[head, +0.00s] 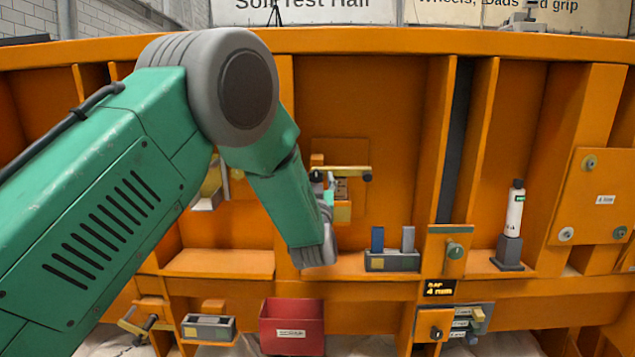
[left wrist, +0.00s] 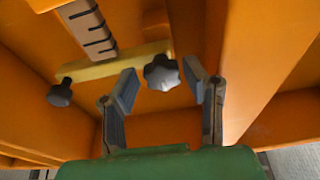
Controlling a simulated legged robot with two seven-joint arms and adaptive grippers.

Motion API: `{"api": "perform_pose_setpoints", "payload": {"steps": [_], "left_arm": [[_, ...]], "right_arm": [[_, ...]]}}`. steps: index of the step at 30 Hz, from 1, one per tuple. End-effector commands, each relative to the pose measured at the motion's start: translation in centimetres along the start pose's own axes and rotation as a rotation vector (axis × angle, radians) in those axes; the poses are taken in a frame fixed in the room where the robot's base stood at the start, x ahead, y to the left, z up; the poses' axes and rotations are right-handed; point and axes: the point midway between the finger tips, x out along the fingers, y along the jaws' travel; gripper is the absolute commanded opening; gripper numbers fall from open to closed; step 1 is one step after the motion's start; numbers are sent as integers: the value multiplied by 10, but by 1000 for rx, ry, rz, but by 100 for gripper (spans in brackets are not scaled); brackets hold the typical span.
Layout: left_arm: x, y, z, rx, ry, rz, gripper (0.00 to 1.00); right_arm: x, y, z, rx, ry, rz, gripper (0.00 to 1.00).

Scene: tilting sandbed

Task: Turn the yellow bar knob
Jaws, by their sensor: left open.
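The yellow bar (head: 345,169) is mounted on the orange panel, with a dark knob (head: 367,176) at its right end in the head view. In the left wrist view the yellow bar (left wrist: 112,66) has a round dark knob (left wrist: 60,93) at its left end and a lobed dark knob (left wrist: 162,73) at its right end. My left gripper (left wrist: 161,80) is open, with its two fingers on either side of the lobed knob and visible gaps to it. In the head view my left gripper (head: 327,190) is small and partly hidden by its own wrist. My right gripper is out of view.
A notched scale (left wrist: 88,28) adjoins the bar. An orange rib (left wrist: 225,50) stands close beside the right finger. A grey block holder (head: 392,262), a red bin (head: 291,326), a small display (head: 440,288) and a white bottle (head: 515,210) are around the panel.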

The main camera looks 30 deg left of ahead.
Motion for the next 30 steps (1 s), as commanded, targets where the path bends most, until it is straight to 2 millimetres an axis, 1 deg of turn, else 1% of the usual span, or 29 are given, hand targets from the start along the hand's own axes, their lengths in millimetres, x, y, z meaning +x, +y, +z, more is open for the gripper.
{"api": "perform_pose_setpoints", "payload": {"steps": [4,5,6,7,8,15,20,26,30], "left_arm": [[0,-1,1,-1,-1,-1,40],[0,-1,1,-1,-1,-1,30],[0,-1,1,-1,-1,0,16],[0,-1,1,-1,-1,0,5],[0,-1,1,-1,-1,0,1],[0,0,2,-9,-2,-2,1],[0,0,3,-51,-4,-12,1],[-1,0,5,-168,-5,-37,1],[-1,0,5,-287,-5,-64,1]], "right_arm": [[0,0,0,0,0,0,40],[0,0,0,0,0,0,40],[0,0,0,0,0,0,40],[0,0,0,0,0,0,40],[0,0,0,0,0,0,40],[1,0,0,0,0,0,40],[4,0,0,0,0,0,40],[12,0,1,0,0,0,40],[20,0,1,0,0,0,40]]}}
